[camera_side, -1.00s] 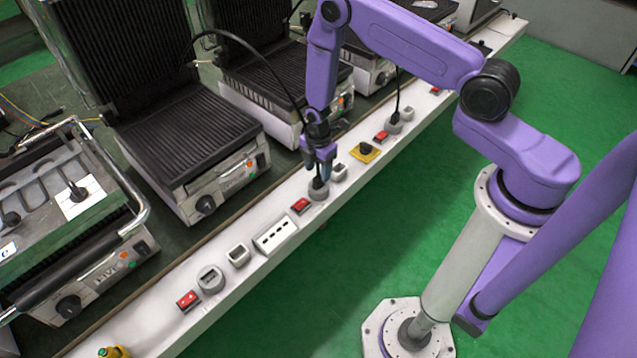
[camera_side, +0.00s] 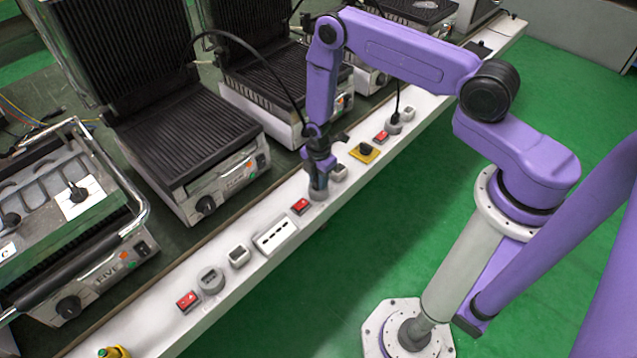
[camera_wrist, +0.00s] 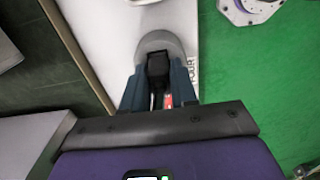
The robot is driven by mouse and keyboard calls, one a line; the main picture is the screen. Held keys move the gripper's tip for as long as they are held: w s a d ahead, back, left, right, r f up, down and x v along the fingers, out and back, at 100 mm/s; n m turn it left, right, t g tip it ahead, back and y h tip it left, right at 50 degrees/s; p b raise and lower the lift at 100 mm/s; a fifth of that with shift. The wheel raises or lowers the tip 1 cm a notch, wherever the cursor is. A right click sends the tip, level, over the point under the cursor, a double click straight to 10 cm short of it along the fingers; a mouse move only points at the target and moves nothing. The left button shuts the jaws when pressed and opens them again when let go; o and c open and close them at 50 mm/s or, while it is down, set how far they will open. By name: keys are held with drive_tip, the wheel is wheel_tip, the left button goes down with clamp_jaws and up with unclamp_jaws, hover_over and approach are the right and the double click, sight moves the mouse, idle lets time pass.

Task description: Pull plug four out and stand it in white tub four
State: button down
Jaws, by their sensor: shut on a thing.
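My gripper (camera_side: 319,184) points down at the grey round socket (camera_side: 318,195) on the white ledge. In the wrist view its two blue-grey fingers (camera_wrist: 157,85) are shut on the black plug (camera_wrist: 157,64). The plug appears to sit in the grey socket (camera_wrist: 165,40), with lettering reading "FOUR" beside it. In the side view the fingers mostly hide the plug. A small white tub (camera_side: 339,172) stands on the ledge just beyond the socket, up and right of the gripper.
A red switch (camera_side: 300,206) sits just left of the socket. A yellow plate with a black knob (camera_side: 364,152) lies beyond the tub. A black cable (camera_side: 262,62) arches from the grills to my gripper. A grill (camera_side: 200,140) stands behind the ledge.

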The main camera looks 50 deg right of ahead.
drive_tip(key=shift+r, duration=0.15)
drive_tip(key=shift+r, duration=0.55)
wheel_tip(320, 180, up, 2)
drive_tip(key=s+r, duration=0.9)
drive_tip(key=s, duration=0.5)
drive_tip(key=shift+d+r, duration=0.2)
drive_tip(key=shift+r, duration=0.1)
drive_tip(key=w+d+f, duration=0.2)
drive_tip(key=w+d, duration=0.7)
drive_tip(key=w, duration=0.5)
drive_tip(key=shift+f, duration=0.2)
